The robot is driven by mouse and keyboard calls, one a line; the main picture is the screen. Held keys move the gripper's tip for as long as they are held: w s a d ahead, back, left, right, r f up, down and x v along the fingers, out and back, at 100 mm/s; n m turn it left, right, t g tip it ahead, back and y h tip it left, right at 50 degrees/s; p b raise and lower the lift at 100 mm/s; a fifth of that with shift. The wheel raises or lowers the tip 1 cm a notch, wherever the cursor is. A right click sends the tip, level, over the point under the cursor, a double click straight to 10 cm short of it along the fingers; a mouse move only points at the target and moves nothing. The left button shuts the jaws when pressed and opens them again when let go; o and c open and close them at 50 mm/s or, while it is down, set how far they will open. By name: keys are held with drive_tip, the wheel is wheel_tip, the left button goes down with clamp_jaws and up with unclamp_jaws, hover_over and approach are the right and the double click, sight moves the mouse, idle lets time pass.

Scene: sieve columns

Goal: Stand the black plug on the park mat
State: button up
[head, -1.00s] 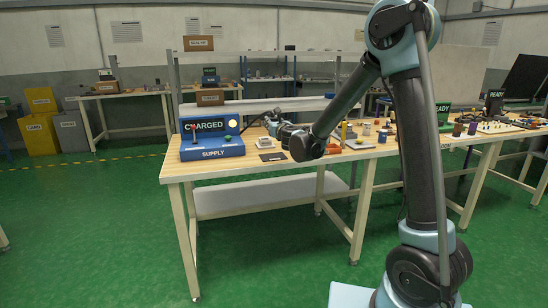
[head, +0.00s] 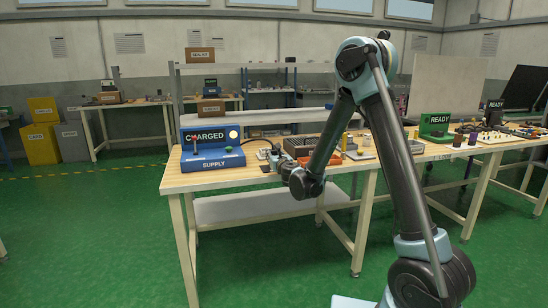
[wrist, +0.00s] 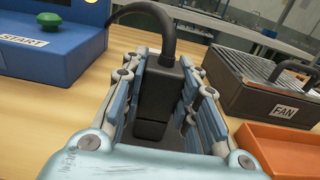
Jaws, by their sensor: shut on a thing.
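The black plug (wrist: 161,88) is upright between the two fingers of my gripper (wrist: 166,95) in the wrist view. My gripper is shut on it. A thick black cable (wrist: 150,8) bends from its top toward the upper left. In the head view my gripper (head: 276,155) is low over the near bench, just right of the blue supply unit (head: 212,153). The dark park mat (head: 266,169) shows only as a small patch beside my gripper.
The supply unit shows CHARGED and has a green button (wrist: 49,20). A dark box labelled FAN (wrist: 270,85) and an orange tray (wrist: 280,148) stand close on my gripper's right. Bare wood (wrist: 50,100) lies to its left.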

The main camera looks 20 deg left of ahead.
drive_tip(key=o, duration=1.1)
drive_tip(key=shift+f, duration=0.15)
drive_tip(key=shift+c, duration=0.2)
